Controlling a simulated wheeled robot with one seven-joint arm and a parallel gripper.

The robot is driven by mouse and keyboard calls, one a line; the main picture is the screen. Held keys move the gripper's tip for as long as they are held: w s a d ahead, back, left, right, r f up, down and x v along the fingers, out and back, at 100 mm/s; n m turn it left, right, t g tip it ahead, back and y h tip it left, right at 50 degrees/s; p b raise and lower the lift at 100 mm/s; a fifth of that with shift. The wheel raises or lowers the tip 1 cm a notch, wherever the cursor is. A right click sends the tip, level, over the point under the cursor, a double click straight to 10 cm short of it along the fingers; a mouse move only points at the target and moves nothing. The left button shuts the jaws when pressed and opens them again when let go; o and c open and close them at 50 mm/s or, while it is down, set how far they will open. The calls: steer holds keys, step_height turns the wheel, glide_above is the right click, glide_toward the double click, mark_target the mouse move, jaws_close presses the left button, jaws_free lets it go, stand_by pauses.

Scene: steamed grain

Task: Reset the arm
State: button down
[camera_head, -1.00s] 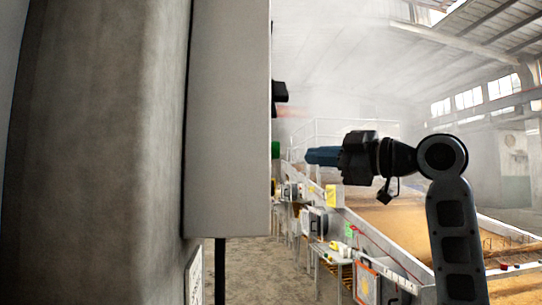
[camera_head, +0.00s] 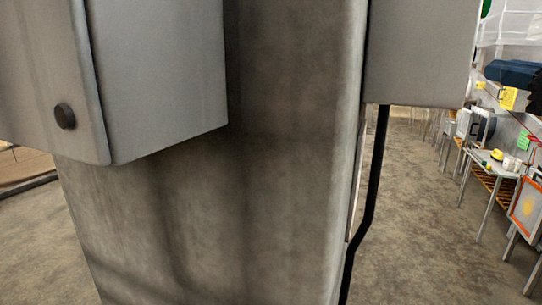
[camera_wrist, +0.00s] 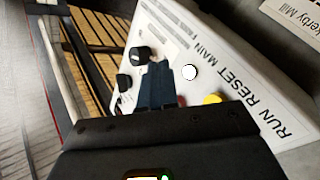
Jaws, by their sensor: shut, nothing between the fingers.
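My gripper (camera_head: 512,72) shows only in part at the right edge of the head view, its blue fingers pointing left. In the wrist view the two blue fingers (camera_wrist: 157,72) are together with nothing held. They are in front of a light panel (camera_wrist: 225,75) lettered "RUN RESET MAIN". The panel carries black knobs (camera_wrist: 139,56), a white button (camera_wrist: 189,72) and a yellow button (camera_wrist: 212,99). A red part beside the fingers is mostly hidden. I cannot tell whether the fingertips touch the panel.
A broad concrete pillar (camera_head: 290,150) with grey boxes (camera_head: 160,80) fills the middle of the head view. A black cable (camera_head: 375,190) runs down it. Tables (camera_head: 495,170) with small items and an orange-framed board (camera_head: 526,208) stand at the right. Bare floor (camera_head: 430,230) lies between.

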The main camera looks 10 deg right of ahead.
steer(key=s+a+f+m+h, duration=0.15)
steer(key=a+f+m, duration=0.25)
steer(key=f, duration=0.8)
steer(key=s+a+f+m+h, duration=0.15)
steer(key=a+f+m, duration=0.25)
steer(key=f, duration=0.7)
steer(key=s+a+f+m+g+h+p, duration=0.1)
steer(key=s+a+f+m+g+h, duration=0.15)
steer(key=s+a+f, duration=0.7)
steer(key=s+a+f+n+g+y, duration=0.1)
steer(key=s+a+f, duration=0.1)
steer(key=s, duration=1)
steer(key=s+a+f+n+g+y+p, duration=0.1)
steer(key=s+a+f+y, duration=0.1)
steer(key=s, duration=1.1)
steer(key=shift+s+a+f, duration=0.2)
steer(key=shift+a+f, duration=0.1)
steer(key=shift+a, duration=0.5)
